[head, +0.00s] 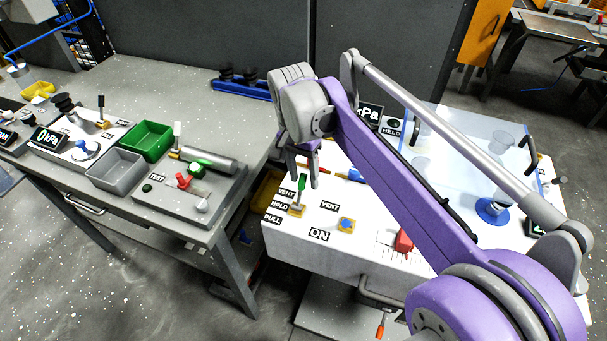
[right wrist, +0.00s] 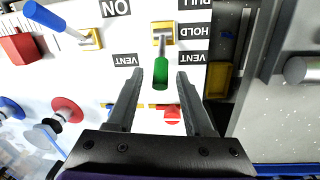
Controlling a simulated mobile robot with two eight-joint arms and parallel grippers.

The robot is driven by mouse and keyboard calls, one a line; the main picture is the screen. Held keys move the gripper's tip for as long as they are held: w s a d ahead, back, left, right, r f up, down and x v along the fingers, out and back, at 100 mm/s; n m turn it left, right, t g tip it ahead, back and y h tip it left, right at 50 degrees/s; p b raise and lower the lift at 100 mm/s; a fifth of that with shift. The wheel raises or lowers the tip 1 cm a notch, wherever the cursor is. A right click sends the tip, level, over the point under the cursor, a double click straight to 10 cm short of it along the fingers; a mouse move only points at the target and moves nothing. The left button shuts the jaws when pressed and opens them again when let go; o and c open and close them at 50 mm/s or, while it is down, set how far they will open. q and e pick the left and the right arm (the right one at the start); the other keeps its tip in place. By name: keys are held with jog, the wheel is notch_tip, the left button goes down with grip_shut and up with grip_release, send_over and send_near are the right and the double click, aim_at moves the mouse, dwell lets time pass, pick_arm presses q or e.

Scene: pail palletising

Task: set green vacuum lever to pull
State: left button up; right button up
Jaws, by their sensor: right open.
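The green vacuum lever (head: 301,184) rises from a yellow base on the white panel (head: 285,240), beside labels VENT, HOLD and PULL. In the right wrist view its green handle (right wrist: 160,73) points toward the VENT side, with the base beside HOLD. Perspective makes its exact tilt hard to tell. My right gripper (head: 303,172) is open above the panel, at the handle. In the right wrist view the right gripper's two fingers (right wrist: 160,80) stand on either side of the handle, with a gap on both sides. My left gripper is out of view.
A blue-handled lever (right wrist: 45,15) stands on the same panel by ON. A red block (head: 403,240) sits farther right. A grey bench (head: 225,235) with green (head: 147,140) and grey bins (head: 116,168) is at left. A yellow bin (right wrist: 218,80) lies in the gap between.

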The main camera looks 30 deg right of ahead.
jog(key=shift+c, duration=0.4)
grip_shut()
dwell(0.9)
